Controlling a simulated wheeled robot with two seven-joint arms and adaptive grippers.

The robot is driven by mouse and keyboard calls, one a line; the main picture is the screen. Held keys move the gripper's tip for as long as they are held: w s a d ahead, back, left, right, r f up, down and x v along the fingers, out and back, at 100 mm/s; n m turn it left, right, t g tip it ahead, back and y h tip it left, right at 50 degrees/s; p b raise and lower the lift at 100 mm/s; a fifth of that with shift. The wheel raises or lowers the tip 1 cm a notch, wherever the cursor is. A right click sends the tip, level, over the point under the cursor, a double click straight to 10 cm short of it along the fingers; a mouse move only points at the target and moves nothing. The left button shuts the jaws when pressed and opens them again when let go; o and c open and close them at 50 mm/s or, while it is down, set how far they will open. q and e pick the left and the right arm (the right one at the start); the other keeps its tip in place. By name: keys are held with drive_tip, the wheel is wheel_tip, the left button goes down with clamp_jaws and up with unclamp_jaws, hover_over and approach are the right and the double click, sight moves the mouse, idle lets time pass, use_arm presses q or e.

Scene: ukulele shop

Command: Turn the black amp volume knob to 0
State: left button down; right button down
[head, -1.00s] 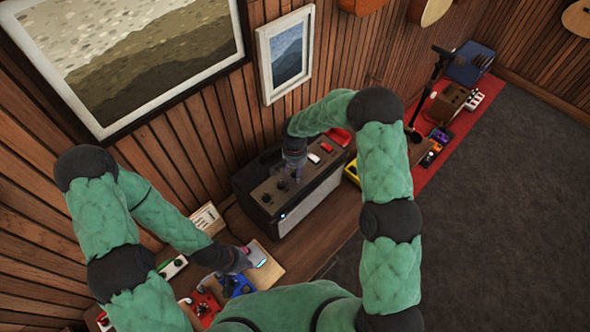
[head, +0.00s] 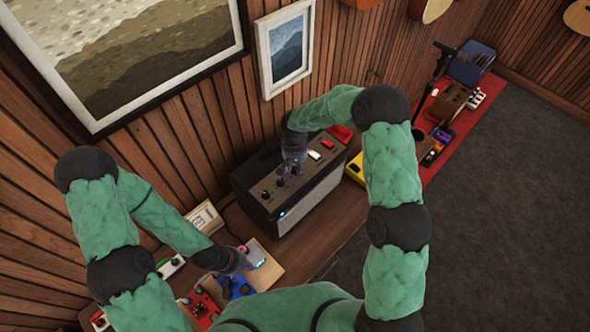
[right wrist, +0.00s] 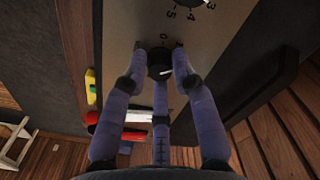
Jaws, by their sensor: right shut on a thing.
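The amp (head: 310,205), a black box with a grey control panel, stands against the wood wall in the head view. Its panel carries several black knobs (head: 265,195). My right gripper (head: 290,172) is over the panel, pointing down. In the right wrist view its purple fingers (right wrist: 162,72) are closed around a black knob (right wrist: 160,60) with a white mark. Another numbered knob (right wrist: 182,3) is cut off at the top edge. My left gripper (head: 240,264) is low at the left; its fingers are unclear.
A yellow item (head: 355,168) is beside the amp's far end. Small red and blue items (head: 237,287) and a card (head: 204,217) lie near my left gripper. A microphone stand (head: 437,75) is further back.

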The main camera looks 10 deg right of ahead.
drive_tip(key=n+b, duration=0.1)
drive_tip(key=n, duration=0.1)
drive_tip(key=shift+f+n+b, duration=0.15)
drive_tip(key=shift+n+b, duration=0.25)
drive_tip(key=n+b, duration=0.1)
drive_tip(key=n, duration=0.2)
drive_tip(key=shift+n+b, duration=0.3)
drive_tip(key=n+b, duration=0.1)
drive_tip(key=n, duration=0.2)
drive_tip(key=shift+n, duration=1.6)
drive_tip(key=c, duration=1)
unclamp_jaws()
drive_tip(key=shift+r, duration=0.25)
